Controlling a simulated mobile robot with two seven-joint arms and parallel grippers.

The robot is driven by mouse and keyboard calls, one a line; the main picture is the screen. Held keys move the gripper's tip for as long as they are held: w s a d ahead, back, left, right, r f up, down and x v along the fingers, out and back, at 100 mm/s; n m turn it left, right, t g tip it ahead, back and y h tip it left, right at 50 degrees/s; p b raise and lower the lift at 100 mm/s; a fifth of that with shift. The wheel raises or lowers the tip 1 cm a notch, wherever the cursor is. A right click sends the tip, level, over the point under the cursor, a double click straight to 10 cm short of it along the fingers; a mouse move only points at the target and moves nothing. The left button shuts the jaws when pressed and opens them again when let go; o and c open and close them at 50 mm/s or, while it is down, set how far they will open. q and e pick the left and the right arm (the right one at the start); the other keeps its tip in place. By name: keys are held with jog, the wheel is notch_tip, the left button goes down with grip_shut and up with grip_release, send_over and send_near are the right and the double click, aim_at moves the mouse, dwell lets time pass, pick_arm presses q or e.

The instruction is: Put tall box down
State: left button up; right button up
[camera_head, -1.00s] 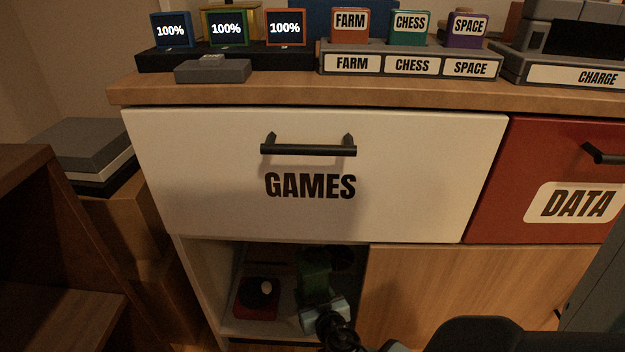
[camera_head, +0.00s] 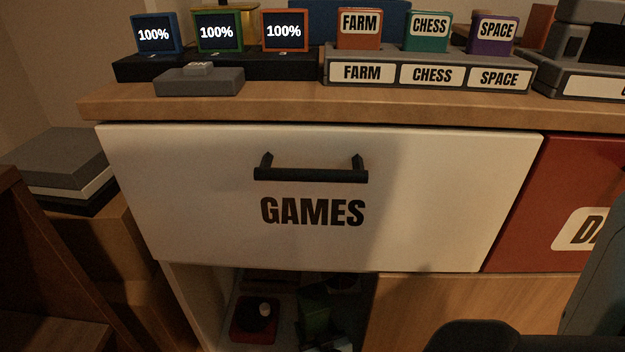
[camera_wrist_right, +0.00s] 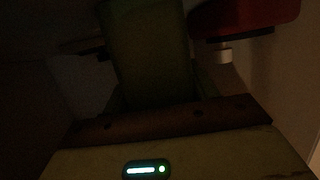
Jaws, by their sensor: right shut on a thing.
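The tall box (camera_head: 316,312) is dark green and stands upright, as far as I can tell, in the open compartment below the GAMES drawer. In the right wrist view, the green box (camera_wrist_right: 147,50) fills the upper middle, and the picture is very dark. My right gripper (camera_wrist_right: 152,98) is shut on this box. In the head view only a faint part of the right gripper shows at the bottom edge. Whether the box's base touches the compartment floor is hidden. My left gripper is not in view.
A red joystick (camera_head: 254,320) stands left of the box in the compartment; its red base also shows in the wrist view (camera_wrist_right: 245,15). The white GAMES drawer (camera_head: 210,215) is above. A wooden panel (camera_head: 440,297) closes the right side. Stacked boxes (camera_head: 62,160) stand at left.

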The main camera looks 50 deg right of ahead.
jog(key=shift+w+f, duration=0.1)
jog(key=shift+f, duration=0.05)
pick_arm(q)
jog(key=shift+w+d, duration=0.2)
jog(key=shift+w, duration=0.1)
pick_arm(e)
jog(key=o, duration=1.2)
jog(key=shift+f, duration=0.15)
pick_arm(q)
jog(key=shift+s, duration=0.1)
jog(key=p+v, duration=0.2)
jog(key=p, duration=0.1)
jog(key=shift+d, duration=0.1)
pick_arm(e)
jog(key=v, duration=1.2)
